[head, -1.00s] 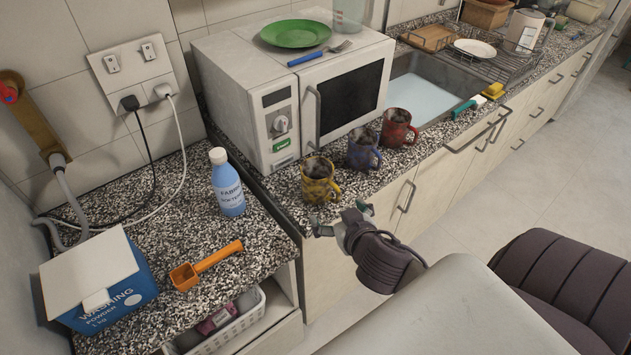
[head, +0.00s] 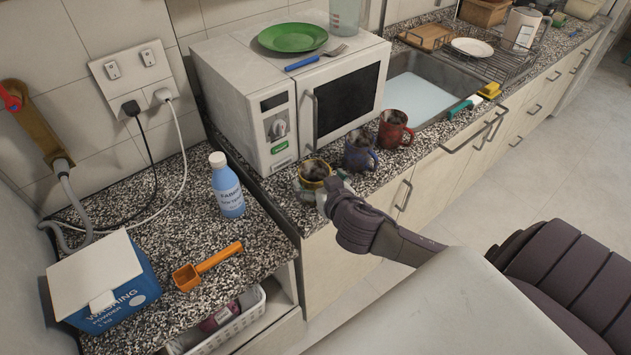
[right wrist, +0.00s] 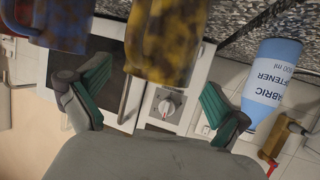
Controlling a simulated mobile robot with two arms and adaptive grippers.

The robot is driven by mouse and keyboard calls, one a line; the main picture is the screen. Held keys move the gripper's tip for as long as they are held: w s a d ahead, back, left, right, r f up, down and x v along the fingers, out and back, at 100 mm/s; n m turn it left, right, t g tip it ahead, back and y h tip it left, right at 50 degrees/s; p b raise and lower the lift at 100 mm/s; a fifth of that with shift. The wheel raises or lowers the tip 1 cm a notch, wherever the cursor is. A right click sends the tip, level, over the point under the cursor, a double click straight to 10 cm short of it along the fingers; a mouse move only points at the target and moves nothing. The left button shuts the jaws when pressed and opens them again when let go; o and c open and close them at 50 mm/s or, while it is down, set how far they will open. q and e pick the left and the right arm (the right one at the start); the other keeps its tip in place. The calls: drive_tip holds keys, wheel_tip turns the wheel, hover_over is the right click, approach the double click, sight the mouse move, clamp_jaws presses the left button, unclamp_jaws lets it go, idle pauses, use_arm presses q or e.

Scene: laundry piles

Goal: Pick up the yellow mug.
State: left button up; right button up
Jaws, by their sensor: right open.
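The yellow mug (head: 314,171), blotched with dark patches, stands on the speckled counter in front of the microwave. My right gripper (head: 319,192) is at the mug's near side and hides its lower part in the head view. In the right wrist view, which is upside down, the mug (right wrist: 166,38) lies ahead of the gap between the open fingers of my right gripper (right wrist: 156,80). The fingers have green pads and hold nothing. I cannot tell whether they touch the mug. My left gripper is not in view.
A blue mug (head: 359,151) and a red mug (head: 393,129) stand in a row to the right. The microwave (head: 240,111) is close behind. A fabric softener bottle (head: 228,187) stands to the left, with an orange scoop (head: 207,265) nearer. The sink (head: 425,92) is farther right.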

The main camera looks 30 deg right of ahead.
sight(310, 169)
drive_tip(key=x, duration=0.3)
drive_tip(key=shift+w+d+f+p, duration=0.1)
drive_tip(key=shift+w+p, duration=0.15)
drive_tip(key=shift+p, duration=0.1)
drive_tip(key=shift+s, duration=0.1)
drive_tip(key=c, duration=1.3)
